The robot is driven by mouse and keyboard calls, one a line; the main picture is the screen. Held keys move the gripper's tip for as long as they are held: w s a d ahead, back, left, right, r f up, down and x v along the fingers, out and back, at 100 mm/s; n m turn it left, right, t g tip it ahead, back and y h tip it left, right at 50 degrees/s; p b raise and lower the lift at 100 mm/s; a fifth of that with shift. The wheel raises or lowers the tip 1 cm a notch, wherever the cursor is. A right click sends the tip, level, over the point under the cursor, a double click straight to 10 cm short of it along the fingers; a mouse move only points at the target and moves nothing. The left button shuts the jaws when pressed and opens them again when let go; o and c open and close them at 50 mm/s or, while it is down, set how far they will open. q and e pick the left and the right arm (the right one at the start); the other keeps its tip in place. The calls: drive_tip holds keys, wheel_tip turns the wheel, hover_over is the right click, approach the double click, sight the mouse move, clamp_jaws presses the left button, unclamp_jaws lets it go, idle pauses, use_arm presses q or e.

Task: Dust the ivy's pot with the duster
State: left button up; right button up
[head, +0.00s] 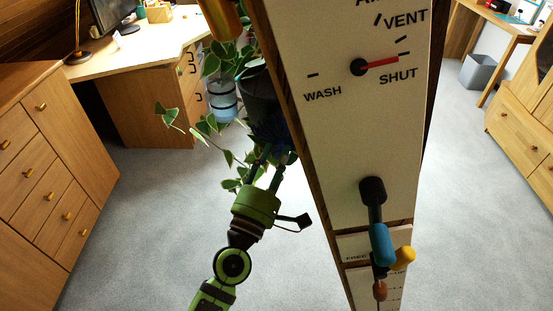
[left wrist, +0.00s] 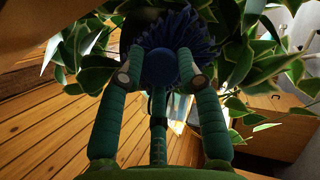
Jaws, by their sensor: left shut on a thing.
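The ivy (head: 209,66) hangs with variegated leaves around a dark grey pot (head: 260,92), left of the white panel in the head view. My left gripper (head: 272,160) is just below the pot, shut on the duster. The duster's blue bristle head (head: 268,135) is at the pot's lower part; I cannot tell whether it touches. In the left wrist view the duster's blue head (left wrist: 172,40) lies just beyond my fingertips, with ivy leaves (left wrist: 235,60) on both sides. The pot is mostly dark there. My right gripper is not in view.
A tall white panel (head: 345,130) on a timber post stands right beside the pot, with a red pointer and several projecting knobs (head: 381,243). A desk (head: 140,60) and drawers (head: 45,160) stand at left, a cabinet (head: 525,110) at right. Open carpet (head: 150,240) lies below.

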sight(283, 128)
use_arm(q)
drive_tip(key=shift+w+r, duration=0.2)
drive_tip(key=shift+w, duration=0.6)
drive_tip(key=r+p, duration=0.1)
drive_tip(key=p, duration=0.1)
drive_tip(key=s+r+p, duration=0.1)
drive_tip(key=r+p, duration=0.1)
drive_tip(key=shift+r, duration=0.3)
drive_tip(key=shift+w, duration=0.15)
drive_tip(key=f+b, duration=0.3)
drive_tip(key=shift+w+f, duration=0.25)
drive_tip(key=shift+w, duration=0.15)
drive_tip(key=shift+a, duration=0.1)
drive_tip(key=shift+s+f, duration=0.35)
drive_tip(key=shift+s, duration=0.3)
drive_tip(key=shift+s+f, duration=0.15)
drive_tip(key=shift+s, duration=0.95)
drive_tip(key=shift+s+f, duration=0.15)
drive_tip(key=shift+s, duration=0.9)
